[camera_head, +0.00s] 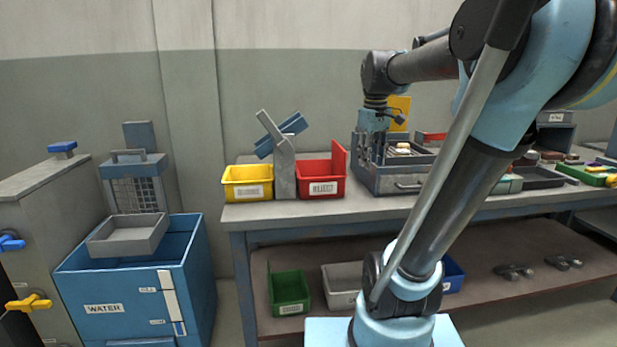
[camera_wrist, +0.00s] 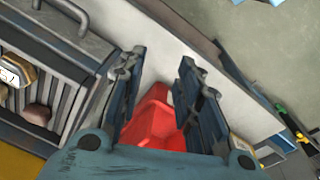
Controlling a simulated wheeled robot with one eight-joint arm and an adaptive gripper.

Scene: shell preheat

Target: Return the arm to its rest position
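My arm reaches from the base at the lower right up over the workbench (camera_head: 300,213). In the head view my gripper (camera_head: 372,155) hangs downward at the left end of a grey metal case (camera_head: 392,183) with a front handle. In the wrist view my gripper (camera_wrist: 163,72) has its two dark fingers apart with nothing held between them. A red bin shows beyond the gap (camera_wrist: 155,115). The case's slotted rack (camera_wrist: 50,85) lies to the left, with rounded pieces in it. The height of the fingertips above the bench is hard to tell.
Yellow (camera_head: 247,190) and red (camera_head: 322,180) bins flank a grey stand (camera_head: 284,170) with a tilted blue part. Several trays and parts lie at the bench's right. A blue WATER tank (camera_head: 105,290) with a grey tray (camera_head: 128,238) stands left.

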